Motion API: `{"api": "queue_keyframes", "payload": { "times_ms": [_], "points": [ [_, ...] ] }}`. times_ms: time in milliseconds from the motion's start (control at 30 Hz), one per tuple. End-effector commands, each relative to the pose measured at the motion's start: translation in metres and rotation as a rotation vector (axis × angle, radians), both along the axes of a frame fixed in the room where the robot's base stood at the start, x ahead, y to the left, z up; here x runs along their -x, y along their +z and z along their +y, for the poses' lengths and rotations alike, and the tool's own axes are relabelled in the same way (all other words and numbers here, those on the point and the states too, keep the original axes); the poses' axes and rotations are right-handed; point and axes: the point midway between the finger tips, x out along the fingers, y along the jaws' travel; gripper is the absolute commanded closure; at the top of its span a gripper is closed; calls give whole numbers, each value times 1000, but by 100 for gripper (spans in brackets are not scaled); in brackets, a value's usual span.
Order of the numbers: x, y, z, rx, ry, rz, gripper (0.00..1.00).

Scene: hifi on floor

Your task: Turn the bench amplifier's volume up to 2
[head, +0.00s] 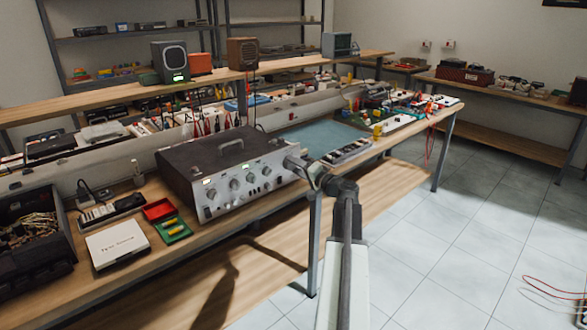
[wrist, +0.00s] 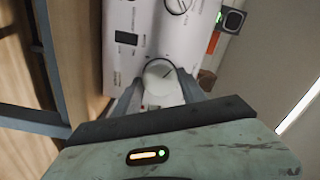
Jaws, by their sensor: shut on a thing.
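The bench amplifier (head: 213,145) is a dark box with a silver front panel, several knobs and a handle on top, standing on the wooden bench. My gripper (head: 298,164) is at the right end of that panel in the head view. In the wrist view my gripper (wrist: 159,80) has one finger on each side of a pale round knob (wrist: 158,70) and is shut on it. The knob has a dark pointer line; the numbers around it are too small to read. In the head view my gripper hides this knob.
Left of the amplifier lie a white box (head: 117,243), a red tray (head: 158,209) and a green tray (head: 173,230). A blue-green mat (head: 322,136) and a grey strip of parts (head: 347,151) lie to its right.

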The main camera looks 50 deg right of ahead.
Motion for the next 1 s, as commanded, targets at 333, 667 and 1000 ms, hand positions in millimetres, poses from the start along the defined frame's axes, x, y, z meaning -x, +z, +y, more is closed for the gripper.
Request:
{"api": "queue_keyframes", "payload": {
  "times_ms": [333, 667, 1000],
  "points": [
    [-1, 1, 0, -300, 2, -23, 92],
    [-1, 1, 0, -483, 2, -36, 92],
    [-1, 1, 0, -544, 2, -41, 92]
  ]
}}
